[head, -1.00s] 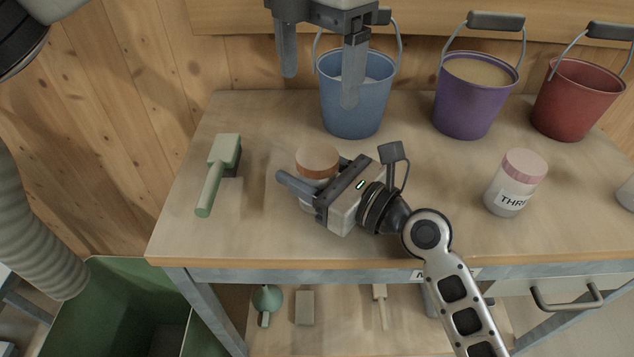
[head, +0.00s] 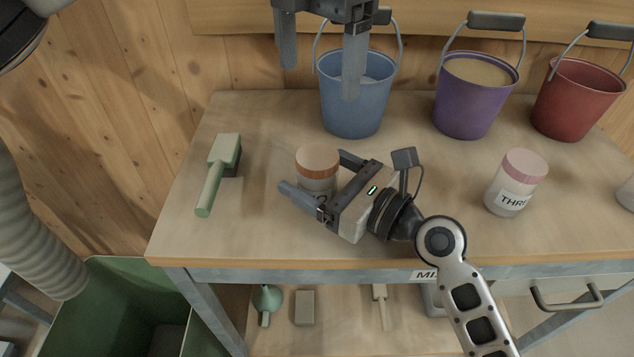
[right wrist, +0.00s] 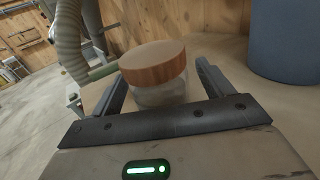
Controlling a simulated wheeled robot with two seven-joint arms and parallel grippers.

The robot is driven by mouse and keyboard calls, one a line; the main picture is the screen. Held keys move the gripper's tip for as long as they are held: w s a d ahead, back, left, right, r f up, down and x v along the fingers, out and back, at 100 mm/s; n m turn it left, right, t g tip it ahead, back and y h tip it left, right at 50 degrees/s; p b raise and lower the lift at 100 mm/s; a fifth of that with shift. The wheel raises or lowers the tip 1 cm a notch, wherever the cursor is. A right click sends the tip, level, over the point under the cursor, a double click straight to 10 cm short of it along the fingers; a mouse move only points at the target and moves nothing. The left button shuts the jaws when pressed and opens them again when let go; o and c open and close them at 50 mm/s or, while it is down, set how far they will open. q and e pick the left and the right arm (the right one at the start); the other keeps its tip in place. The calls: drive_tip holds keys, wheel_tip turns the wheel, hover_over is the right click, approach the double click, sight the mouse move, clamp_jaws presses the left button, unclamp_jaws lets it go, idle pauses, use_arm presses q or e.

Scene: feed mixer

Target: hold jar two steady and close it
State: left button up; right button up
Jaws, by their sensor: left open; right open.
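A jar with an orange-brown lid (head: 317,160) stands upright on the workbench; its label is mostly hidden behind my right gripper. The lid sits level on top; I cannot tell how tightly. My right gripper (head: 313,172) is open, low over the bench, with one finger on each side of the jar. The right wrist view shows the lid (right wrist: 153,64) and pale jar body between the open fingers, with a gap visible on the right side. My left gripper (head: 320,82) is open and empty, fingers pointing down, in front of the blue bucket and above the jar.
A blue bucket (head: 355,115), a purple bucket (head: 470,108) and a red bucket (head: 575,105) line the back. A pink-lidded jar marked THR (head: 515,182) stands right. The bench (head: 255,225) is clear around the jar's front left.

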drive_tip(key=b+v, duration=0.1)
drive_tip(key=v, duration=1.2)
drive_tip(key=shift+a+f+b, duration=0.1)
drive_tip(key=shift+f+b, duration=0.05)
drive_tip(key=shift+b, duration=0.15)
drive_tip(key=shift+s+d, duration=0.45)
drive_tip(key=shift+d, duration=0.1)
